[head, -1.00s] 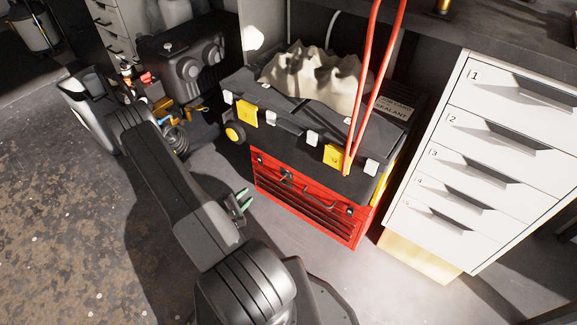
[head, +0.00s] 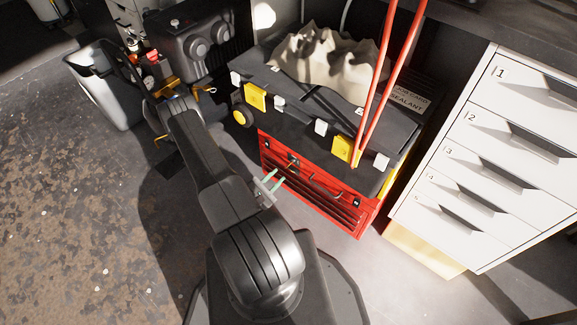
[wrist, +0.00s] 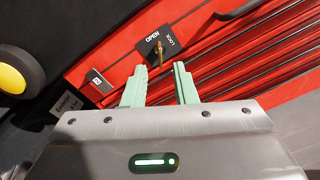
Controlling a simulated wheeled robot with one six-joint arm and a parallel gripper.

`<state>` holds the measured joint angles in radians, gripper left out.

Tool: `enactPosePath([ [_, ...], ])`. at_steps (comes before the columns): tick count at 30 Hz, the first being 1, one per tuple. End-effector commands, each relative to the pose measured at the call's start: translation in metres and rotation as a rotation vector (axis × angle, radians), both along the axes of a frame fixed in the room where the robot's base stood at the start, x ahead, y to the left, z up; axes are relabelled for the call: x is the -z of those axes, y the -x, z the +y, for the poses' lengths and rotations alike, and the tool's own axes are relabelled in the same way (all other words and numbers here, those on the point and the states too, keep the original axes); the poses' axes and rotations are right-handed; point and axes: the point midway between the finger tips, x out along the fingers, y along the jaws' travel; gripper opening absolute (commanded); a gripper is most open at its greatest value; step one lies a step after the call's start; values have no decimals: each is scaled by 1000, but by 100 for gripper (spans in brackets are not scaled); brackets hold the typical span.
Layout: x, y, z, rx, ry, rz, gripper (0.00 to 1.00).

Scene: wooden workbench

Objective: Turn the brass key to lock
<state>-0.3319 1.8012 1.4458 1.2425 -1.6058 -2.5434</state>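The small brass key (wrist: 159,53) stands out from a dark plate (wrist: 146,46) marked OPEN and LOCK on the front of a red drawer chest (head: 318,190). In the wrist view, the key looks close to upright near the two labels; I cannot tell exactly which mark it points at. In the head view, the lock area is small and the key is not clear. My gripper (wrist: 161,84) has two pale green fingers, spread apart with nothing between them. The key shows just beyond the gap between the fingertips, apart from them. My gripper also shows in the head view (head: 275,182), in front of the chest.
A white drawer cabinet (head: 490,150) stands right. The floor (head: 90,215) at left is clear.

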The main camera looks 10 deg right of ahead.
Motion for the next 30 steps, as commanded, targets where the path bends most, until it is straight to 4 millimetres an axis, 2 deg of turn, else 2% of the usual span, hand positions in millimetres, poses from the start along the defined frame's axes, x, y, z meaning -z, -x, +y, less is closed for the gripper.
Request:
enactPosePath([
  [6,1,-22,-30,4,-1,-1,25],
  [12,1,-38,-50,3,-2,-1,25],
  [18,0,-45,-58,1,-1,0,25],
  [26,0,-46,-59,0,-1,1,25],
  [30,0,-46,-59,0,-1,1,2],
])
